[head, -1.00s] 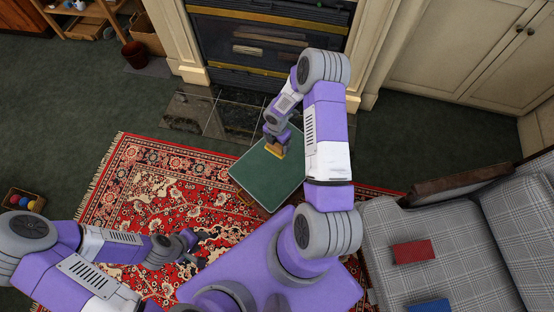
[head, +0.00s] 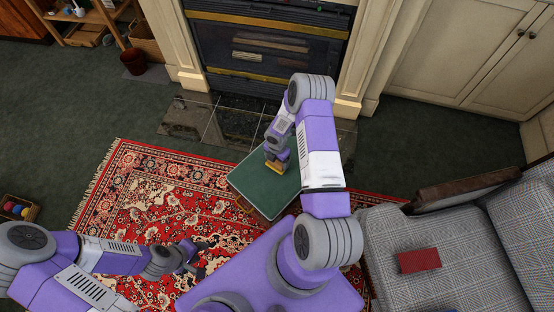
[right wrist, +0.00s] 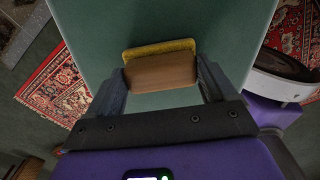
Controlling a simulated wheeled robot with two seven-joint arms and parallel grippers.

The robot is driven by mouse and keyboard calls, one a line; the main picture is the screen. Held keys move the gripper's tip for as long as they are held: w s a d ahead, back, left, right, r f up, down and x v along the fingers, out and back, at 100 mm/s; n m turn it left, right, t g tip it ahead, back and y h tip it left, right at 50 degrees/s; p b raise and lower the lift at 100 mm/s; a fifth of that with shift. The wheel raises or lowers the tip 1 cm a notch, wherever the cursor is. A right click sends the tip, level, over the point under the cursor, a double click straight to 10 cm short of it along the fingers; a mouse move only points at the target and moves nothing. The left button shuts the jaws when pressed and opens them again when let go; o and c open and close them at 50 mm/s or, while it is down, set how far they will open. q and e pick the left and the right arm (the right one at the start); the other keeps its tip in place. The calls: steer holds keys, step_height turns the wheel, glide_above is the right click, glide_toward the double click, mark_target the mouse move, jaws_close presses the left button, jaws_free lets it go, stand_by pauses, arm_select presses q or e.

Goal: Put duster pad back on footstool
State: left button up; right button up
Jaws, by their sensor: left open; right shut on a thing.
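The footstool (head: 265,199) has a flat green top and stands on the red rug in front of the fireplace. The duster pad (head: 276,167) is a yellow pad with a brown wooden back. My right gripper (head: 276,161) is shut on it over the footstool's top. In the right wrist view the duster pad (right wrist: 161,68) sits between both fingers, with the green footstool top (right wrist: 120,22) right behind it. I cannot tell whether the pad touches the top. My left gripper (head: 200,258) is open and empty, low over the rug at the left.
A grey plaid sofa (head: 400,240) with a red book-like block (head: 419,261) stands at the right. The fireplace (head: 265,60) and its dark tiled hearth (head: 225,125) are behind the footstool. A small box of coloured balls (head: 18,208) is at the far left. The rug (head: 140,180) is clear.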

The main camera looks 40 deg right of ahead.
steer(key=shift+f, duration=0.2)
steer(key=o, duration=0.9)
steer(key=shift+r, duration=0.15)
